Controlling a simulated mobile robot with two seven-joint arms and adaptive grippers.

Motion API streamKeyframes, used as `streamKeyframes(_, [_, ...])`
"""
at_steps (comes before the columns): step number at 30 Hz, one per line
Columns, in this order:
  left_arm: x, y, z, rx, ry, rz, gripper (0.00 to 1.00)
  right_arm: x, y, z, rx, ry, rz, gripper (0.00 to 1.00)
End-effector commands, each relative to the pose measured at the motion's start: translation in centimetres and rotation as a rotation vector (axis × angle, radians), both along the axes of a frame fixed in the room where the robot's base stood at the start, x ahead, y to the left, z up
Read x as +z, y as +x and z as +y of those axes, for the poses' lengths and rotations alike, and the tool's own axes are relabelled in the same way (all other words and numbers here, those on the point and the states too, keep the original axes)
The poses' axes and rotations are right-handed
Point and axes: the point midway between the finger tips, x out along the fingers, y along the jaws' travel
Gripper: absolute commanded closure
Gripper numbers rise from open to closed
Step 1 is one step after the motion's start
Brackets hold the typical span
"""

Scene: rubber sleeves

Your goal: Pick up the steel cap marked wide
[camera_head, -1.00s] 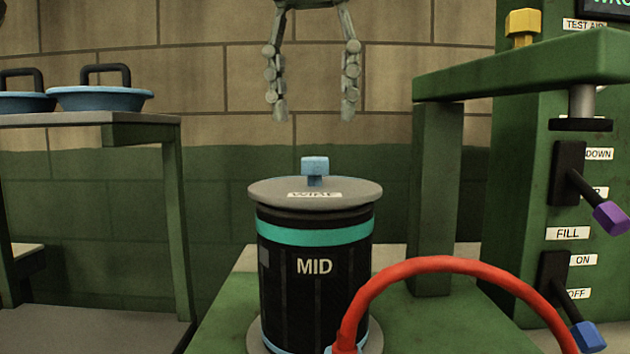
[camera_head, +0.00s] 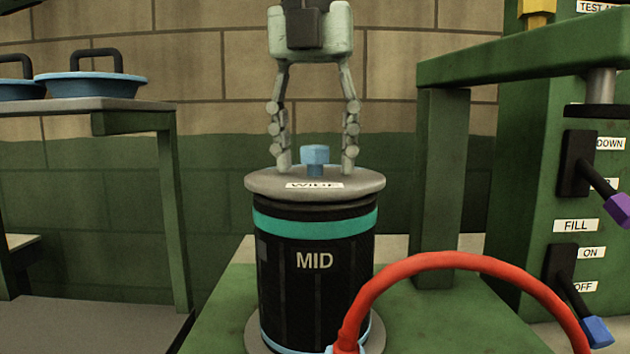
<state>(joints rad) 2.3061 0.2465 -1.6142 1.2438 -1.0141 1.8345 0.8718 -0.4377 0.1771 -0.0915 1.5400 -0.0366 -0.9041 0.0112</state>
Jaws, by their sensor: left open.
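The steel cap (camera_head: 265,184) is a grey disc with a white label that reads WIDE and a blue knob (camera_head: 315,158) on top. It sits on the black cylinder (camera_head: 300,285) marked MID, which has a teal band. My left gripper (camera_head: 316,170) points down over the cap and is open. Its two fingers stand on either side of the blue knob, with a gap to it on both sides. The fingertips are at about the height of the cap's top; I cannot tell if they touch it. My right gripper is not in view.
A red hose (camera_head: 445,262) arches in front of the cylinder at lower right. A green machine with levers (camera_head: 575,165) and an overhanging green arm (camera_head: 470,62) stands at right. Blue pans with dark handles (camera_head: 90,88) are on a shelf at left.

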Motion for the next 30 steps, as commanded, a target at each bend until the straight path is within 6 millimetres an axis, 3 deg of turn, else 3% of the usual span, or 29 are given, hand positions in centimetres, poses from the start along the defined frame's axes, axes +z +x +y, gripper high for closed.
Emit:
streamKeyframes(2, [0.0,0.0,0.0,0.000,0.000,0.000,0.49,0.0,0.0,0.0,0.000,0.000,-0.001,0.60])
streamKeyframes(14, [0.0,0.0,0.0,0.000,0.000,0.000,0.98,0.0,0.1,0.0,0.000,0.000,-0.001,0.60])
streamKeyframes(25, [0.2,0.0,0.0,0.001,-0.001,-0.002,1.00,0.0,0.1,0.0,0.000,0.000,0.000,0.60])
streamKeyframes(30, [1.3,0.0,-0.1,0.002,-0.003,-0.003,1.00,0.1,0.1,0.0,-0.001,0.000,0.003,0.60])
